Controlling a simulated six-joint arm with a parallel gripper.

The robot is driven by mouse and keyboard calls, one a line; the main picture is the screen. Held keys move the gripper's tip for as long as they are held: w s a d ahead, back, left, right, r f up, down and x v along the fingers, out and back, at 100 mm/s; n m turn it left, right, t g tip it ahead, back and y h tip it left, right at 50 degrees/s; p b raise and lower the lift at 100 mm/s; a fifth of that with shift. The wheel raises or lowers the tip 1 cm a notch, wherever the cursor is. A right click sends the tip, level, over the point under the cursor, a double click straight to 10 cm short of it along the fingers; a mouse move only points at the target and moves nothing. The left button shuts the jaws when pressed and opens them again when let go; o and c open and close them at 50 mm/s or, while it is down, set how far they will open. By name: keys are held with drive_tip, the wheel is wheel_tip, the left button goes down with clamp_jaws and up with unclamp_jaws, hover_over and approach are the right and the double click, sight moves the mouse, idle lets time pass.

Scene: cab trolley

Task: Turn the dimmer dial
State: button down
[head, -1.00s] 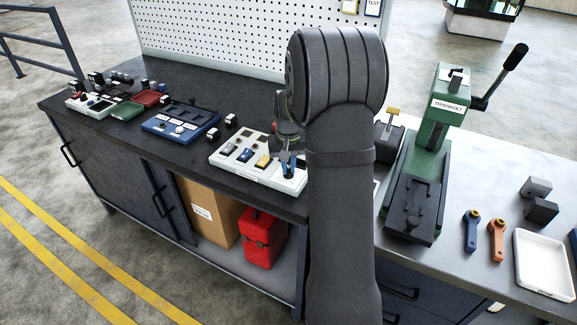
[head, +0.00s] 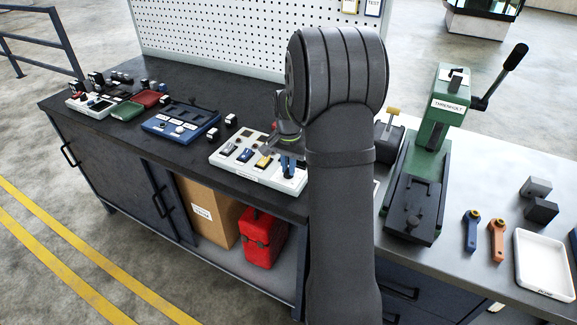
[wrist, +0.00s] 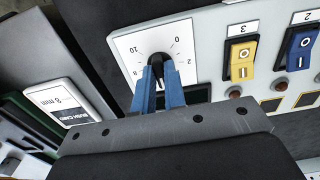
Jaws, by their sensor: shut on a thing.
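The dimmer dial (wrist: 156,62) is a black knob on a white square scale plate (wrist: 125,48) with printed numbers, seen in the wrist view. My gripper (wrist: 158,82) has its two blue fingers closed on either side of the knob. The fingers hide part of the dial and the lower scale, and I cannot tell which number the knob points to. In the head view the dial's light control panel (head: 228,161) lies on the dark bench, and my gripper (head: 288,164) is at its right end, partly behind my arm.
A yellow rocker switch (wrist: 241,58) and a blue rocker switch (wrist: 299,48) sit right of the dial in the wrist view. A green press (head: 430,150) stands right of my arm. A blue panel (head: 180,122) lies further left on the bench.

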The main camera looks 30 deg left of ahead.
idle(0.4)
drive_tip(key=c, duration=1.5)
unclamp_jaws()
wheel_tip(320, 180, up, 18)
drive_tip(key=shift+f, duration=0.25)
wheel_tip(320, 180, down, 18)
drive_tip(key=shift+r, duration=0.25)
drive_tip(key=shift+r, duration=0.1)
